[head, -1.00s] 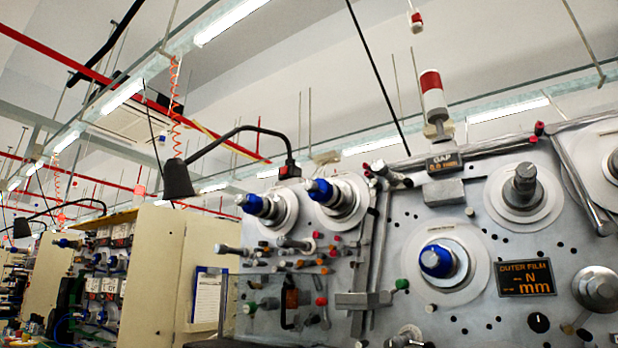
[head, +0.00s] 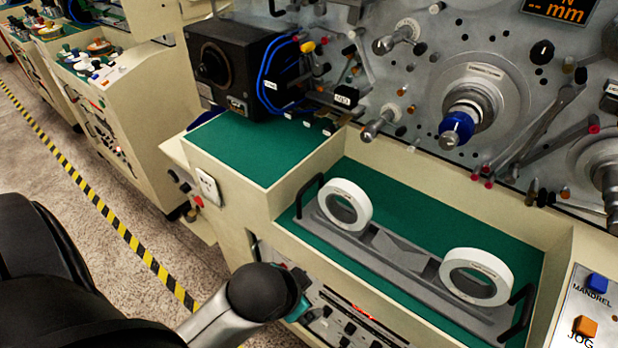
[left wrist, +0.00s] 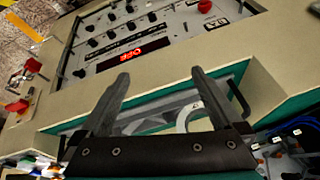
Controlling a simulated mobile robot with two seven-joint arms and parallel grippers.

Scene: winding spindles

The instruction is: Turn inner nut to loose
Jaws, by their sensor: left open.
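A blue nut (head: 457,128) sits on the end of a metal spindle (head: 475,95) on the grey machine panel, upper right in the head view. Whether this is the inner nut I cannot tell from the blurred label. My left arm comes in at the bottom of the head view, but its gripper is out of that view. In the left wrist view my left gripper (left wrist: 160,72) is open, with nothing between its two fingers. It points toward a control panel with a red display. My right gripper is not in view.
A grey rack (head: 385,255) with two white rings (head: 344,205) stands on the green recessed bench (head: 440,205) below the spindle. A black box (head: 232,70) with blue cables stands left. Several pegs and rollers surround the spindle. Cream walls (head: 310,180) edge the bench.

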